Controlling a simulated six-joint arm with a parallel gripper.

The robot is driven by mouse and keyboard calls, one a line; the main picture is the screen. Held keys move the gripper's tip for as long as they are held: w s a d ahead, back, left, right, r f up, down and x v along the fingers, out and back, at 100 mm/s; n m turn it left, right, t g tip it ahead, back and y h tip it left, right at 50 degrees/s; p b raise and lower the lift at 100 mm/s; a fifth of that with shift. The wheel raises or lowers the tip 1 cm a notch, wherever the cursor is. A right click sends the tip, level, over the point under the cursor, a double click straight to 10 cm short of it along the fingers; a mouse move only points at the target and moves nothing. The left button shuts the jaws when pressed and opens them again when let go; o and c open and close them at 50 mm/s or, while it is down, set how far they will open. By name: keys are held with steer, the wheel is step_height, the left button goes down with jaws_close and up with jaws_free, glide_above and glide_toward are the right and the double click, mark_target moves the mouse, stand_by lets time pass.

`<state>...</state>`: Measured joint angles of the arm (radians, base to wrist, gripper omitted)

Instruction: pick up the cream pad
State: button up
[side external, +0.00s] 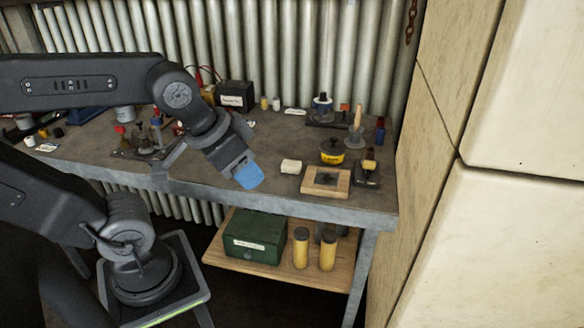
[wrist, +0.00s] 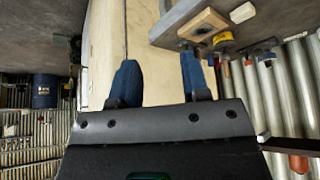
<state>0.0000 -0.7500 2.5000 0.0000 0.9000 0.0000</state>
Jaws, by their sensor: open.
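The cream pad (side external: 291,166) is a small pale block lying on the grey workbench (side external: 235,193), left of a yellow tin, in the side external view. It also shows as a pale patch in the wrist view (wrist: 242,12), near the top right. My gripper (side external: 248,177) has blue fingers and is to the left of the pad in the side external view, near the bench's front edge and apart from the pad. In the wrist view its two fingers (wrist: 160,80) stand apart with nothing between them.
A wooden-framed block (side external: 325,182), a yellow tin (side external: 332,152) and a dark block-like item (side external: 367,174) stand right of the pad. Clutter lines the back by the corrugated wall. A green box (side external: 254,236) and yellow cylinders (side external: 300,248) are on the lower shelf.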

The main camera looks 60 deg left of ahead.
steer(key=o, duration=0.5)
steer(key=shift+o, duration=0.2)
steer(key=n+g+y, duration=0.1)
steer(key=n+g, duration=0.4)
steer(key=n, duration=0.4)
glide_above(291, 163)
steer(key=f, duration=0.8)
steer(key=s+f, duration=0.1)
steer(key=f, duration=0.4)
steer(key=shift+d, duration=0.4)
steer(key=shift+w+a+f, duration=0.1)
steer(key=shift+w+f, duration=0.05)
steer(key=shift+f, duration=0.85)
steer(key=shift+w+a+f, duration=0.1)
steer(key=shift+w+f, duration=0.05)
steer(key=shift+f, duration=0.9)
steer(key=shift+w+a+f, duration=0.1)
steer(key=shift+w+f, duration=0.05)
steer(key=shift+f, duration=0.85)
